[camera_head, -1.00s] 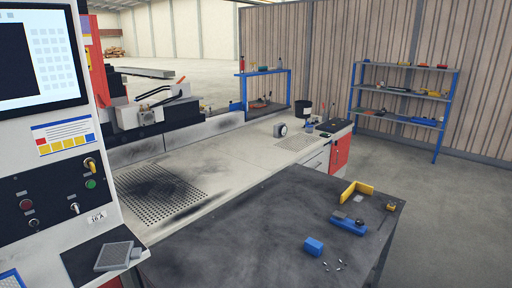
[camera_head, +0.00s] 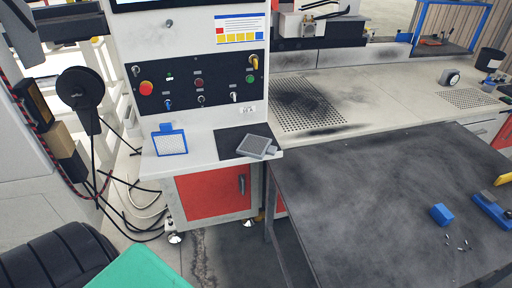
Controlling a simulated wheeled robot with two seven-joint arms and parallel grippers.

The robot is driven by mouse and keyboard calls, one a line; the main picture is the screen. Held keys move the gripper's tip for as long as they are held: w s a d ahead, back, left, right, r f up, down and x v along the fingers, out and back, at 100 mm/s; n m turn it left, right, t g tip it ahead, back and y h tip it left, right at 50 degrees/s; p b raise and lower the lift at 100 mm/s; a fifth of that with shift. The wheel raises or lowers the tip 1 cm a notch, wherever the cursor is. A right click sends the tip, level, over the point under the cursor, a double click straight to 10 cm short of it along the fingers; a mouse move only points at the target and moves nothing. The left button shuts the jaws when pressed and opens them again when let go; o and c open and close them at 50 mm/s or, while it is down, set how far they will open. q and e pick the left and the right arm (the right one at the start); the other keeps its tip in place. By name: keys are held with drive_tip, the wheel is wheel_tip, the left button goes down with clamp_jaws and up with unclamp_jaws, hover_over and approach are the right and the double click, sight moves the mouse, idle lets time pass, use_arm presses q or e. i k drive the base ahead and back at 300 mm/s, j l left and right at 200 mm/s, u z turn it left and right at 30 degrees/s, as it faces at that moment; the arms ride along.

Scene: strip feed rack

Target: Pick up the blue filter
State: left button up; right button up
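The blue filter (camera_head: 171,146) is a pale mesh panel in a blue frame with a small blue tab at its far edge. It is on the left part of the white ledge (camera_head: 205,160) of the control cabinet, below the knobs. A grey filter (camera_head: 254,146) of similar shape rests to its right, on and partly past a dark mat (camera_head: 229,139). The two filters are apart. I can make out neither of my grippers, and nothing touches the blue filter.
A dark table (camera_head: 340,190) stands right of the cabinet, with a blue block (camera_head: 441,214) and small metal pieces. Left of the cabinet are a black reel (camera_head: 80,88) and loose cables. A teal surface (camera_head: 140,270) is at the bottom. The ledge front is clear.

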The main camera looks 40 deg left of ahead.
sight(169, 142)
drive_tip(key=u, duration=1.8)
drive_tip(key=i+j+u, duration=0.1)
drive_tip(key=i+j, duration=0.2)
drive_tip(key=j, duration=0.05)
